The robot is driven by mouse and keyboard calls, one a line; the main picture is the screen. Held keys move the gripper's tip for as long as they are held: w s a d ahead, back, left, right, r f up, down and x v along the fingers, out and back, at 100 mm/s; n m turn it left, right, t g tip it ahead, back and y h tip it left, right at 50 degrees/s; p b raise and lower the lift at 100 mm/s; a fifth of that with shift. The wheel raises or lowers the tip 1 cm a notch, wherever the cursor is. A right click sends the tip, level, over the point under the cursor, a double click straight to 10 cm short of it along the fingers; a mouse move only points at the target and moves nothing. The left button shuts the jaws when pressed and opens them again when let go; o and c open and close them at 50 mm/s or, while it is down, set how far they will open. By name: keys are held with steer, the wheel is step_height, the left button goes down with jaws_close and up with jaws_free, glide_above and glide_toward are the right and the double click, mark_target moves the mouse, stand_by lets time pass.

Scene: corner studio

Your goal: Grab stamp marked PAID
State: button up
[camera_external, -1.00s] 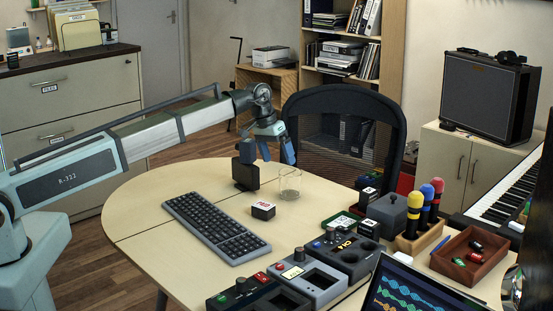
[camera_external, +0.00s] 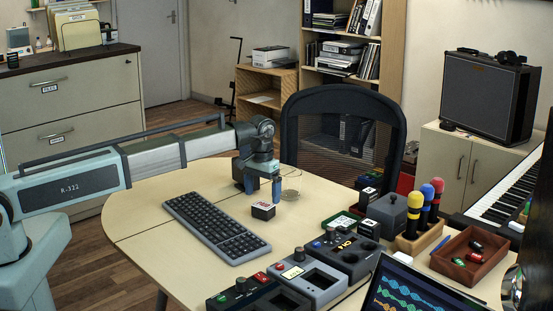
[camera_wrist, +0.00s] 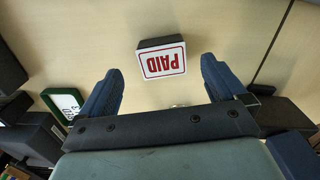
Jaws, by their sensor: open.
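The stamp marked PAID (camera_external: 263,211) is a small dark block with a white top and red lettering. It lies on the table just right of the keyboard. In the wrist view the PAID label (camera_wrist: 163,60) faces up, upside down in the picture, beyond and between my fingertips. My gripper (camera_external: 266,201) is open and points down close behind the stamp. In the wrist view my gripper (camera_wrist: 161,72) has its two blue fingers spread, with nothing between them. I cannot tell its exact height above the table.
A black keyboard (camera_external: 216,226) lies left of the stamp. The table's left part is clear.

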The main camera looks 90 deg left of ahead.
mark_target(262, 205)
steer(key=shift+s+f, duration=0.15)
steer(key=shift+f, duration=2.6)
steer(key=shift+c, duration=0.3)
steer(key=c, duration=1)
steer(key=shift+r, duration=0.15)
